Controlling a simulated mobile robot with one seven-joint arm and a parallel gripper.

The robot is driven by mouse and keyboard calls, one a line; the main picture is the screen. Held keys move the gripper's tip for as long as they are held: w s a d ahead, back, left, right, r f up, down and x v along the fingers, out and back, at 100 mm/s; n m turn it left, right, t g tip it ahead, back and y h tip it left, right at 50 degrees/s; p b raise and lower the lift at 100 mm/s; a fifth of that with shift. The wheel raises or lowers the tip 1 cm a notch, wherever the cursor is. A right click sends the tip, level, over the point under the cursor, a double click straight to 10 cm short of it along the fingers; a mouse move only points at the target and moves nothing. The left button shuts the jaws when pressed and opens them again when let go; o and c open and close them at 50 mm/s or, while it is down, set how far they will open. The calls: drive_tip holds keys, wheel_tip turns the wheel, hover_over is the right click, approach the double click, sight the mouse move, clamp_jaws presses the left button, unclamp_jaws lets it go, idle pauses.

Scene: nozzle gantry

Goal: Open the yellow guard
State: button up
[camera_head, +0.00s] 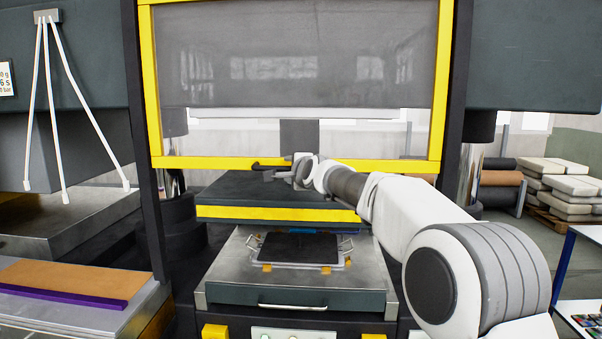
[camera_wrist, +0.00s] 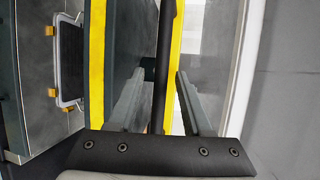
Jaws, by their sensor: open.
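The yellow guard (camera_head: 225,163) is a yellow frame around a clear window, and its lower rail is level above the press bed. The rail also shows in the wrist view (camera_wrist: 178,40). A dark bar handle (camera_head: 262,164) runs along this rail and shows as a long dark bar in the wrist view (camera_wrist: 166,40). My gripper (camera_head: 283,166) is at the rail, near its middle. In the wrist view my gripper (camera_wrist: 161,76) is open, with the bar between its two grey fingers and visible space on each side. Contact cannot be told.
Below the guard is a dark block with a yellow front strip (camera_head: 270,213). Under it a metal drawer (camera_head: 225,272) holds a dark plate in a clipped frame (camera_head: 300,247). A table with brown board (camera_head: 75,279) stands at left, and a blue-framed rack (camera_head: 566,260) at right.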

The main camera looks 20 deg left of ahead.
drive_tip(key=b+v, duration=0.7)
drive_tip(key=v, duration=0.9)
drive_tip(key=shift+s+d, duration=0.3)
